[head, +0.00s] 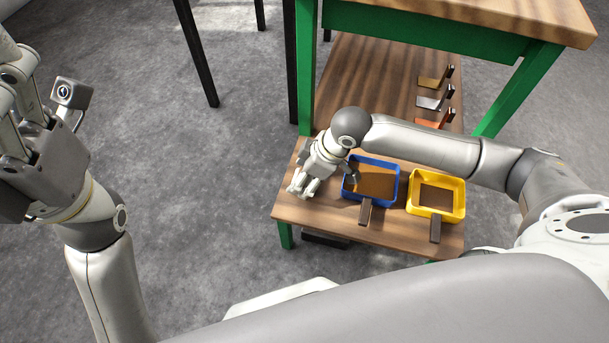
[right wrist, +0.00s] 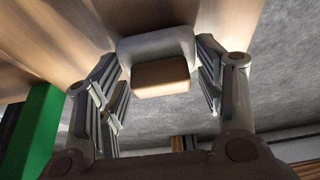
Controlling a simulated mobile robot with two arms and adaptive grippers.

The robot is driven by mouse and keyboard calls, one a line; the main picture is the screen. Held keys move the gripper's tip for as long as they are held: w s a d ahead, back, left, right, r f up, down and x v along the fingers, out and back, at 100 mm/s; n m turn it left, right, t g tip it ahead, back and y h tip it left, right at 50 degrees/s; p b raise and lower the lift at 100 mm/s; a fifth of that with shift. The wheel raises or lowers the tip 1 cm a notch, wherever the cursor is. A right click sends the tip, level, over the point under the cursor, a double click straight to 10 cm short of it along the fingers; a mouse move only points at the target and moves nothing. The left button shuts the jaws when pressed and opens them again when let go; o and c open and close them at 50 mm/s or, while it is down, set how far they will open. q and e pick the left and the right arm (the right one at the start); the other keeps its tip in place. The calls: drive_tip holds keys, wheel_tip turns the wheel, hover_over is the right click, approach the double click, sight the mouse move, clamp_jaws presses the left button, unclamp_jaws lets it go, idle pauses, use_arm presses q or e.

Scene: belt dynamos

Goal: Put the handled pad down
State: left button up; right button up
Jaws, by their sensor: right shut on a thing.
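In the right wrist view, the handled pad (right wrist: 160,77) shows as a wood-brown block below a rounded grey part, between the two fingers. My right gripper (right wrist: 160,85) is shut on it. In the head view my right gripper (head: 303,186) is over the left end of the low wooden board (head: 330,221), left of the blue tray. The pad is hard to make out there, and I cannot tell whether it touches the board. My left gripper (head: 14,90) is raised at the left edge, partly cut off, and its opening is unclear.
On the board stand a blue tray (head: 398,182) with a brown inside and a yellow tray (head: 458,206), each with a dark bar at its front. Several handled tools (head: 434,101) lie farther back. Green legs (head: 306,70) hold the upper table.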

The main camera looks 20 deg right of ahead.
drive_tip(key=o, duration=0.9)
drive_tip(key=shift+f, duration=0.1)
